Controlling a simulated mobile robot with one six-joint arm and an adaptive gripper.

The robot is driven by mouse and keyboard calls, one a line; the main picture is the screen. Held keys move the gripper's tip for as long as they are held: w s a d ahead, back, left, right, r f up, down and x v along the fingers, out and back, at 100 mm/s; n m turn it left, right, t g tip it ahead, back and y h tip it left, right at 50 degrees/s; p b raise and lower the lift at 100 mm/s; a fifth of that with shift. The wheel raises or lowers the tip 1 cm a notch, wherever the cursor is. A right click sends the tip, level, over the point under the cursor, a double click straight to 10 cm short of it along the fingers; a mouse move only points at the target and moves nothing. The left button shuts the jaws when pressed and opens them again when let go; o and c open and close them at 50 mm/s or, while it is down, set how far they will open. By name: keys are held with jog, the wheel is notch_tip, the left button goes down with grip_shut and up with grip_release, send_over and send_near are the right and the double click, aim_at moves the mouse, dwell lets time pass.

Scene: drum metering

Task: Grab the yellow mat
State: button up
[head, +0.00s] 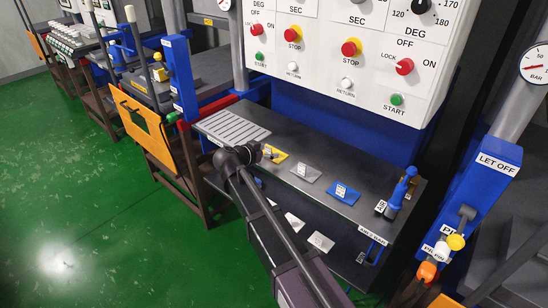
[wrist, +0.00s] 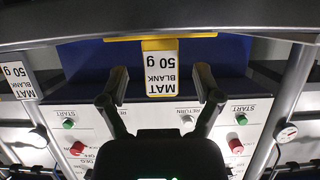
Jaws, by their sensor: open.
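The yellow mat (head: 281,156) lies on the dark shelf of the press, partly hidden behind my gripper in the head view. In the wrist view its yellow edge (wrist: 185,35) shows at the top, with a white tag reading "MAT 50 g BLANK" hanging from it. My gripper (wrist: 160,82) is open and empty, with one finger on each side of the tag's lower end. In the head view my gripper (head: 262,151) is at the mat's left side. I cannot tell whether it touches the mat.
A grey mat (head: 306,172) and a blue mat (head: 342,193) lie to the right on the same shelf (head: 270,138). A slatted light plate (head: 232,129) is at the left. A blue fixture (head: 402,188) stands at the right end. The control panel (head: 345,50) hangs above.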

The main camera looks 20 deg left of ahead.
jog(key=shift+w+d+f, duration=0.15)
jog(key=shift+w+f, duration=0.05)
jog(key=shift+w, duration=0.2)
grip_shut()
dwell(0.4)
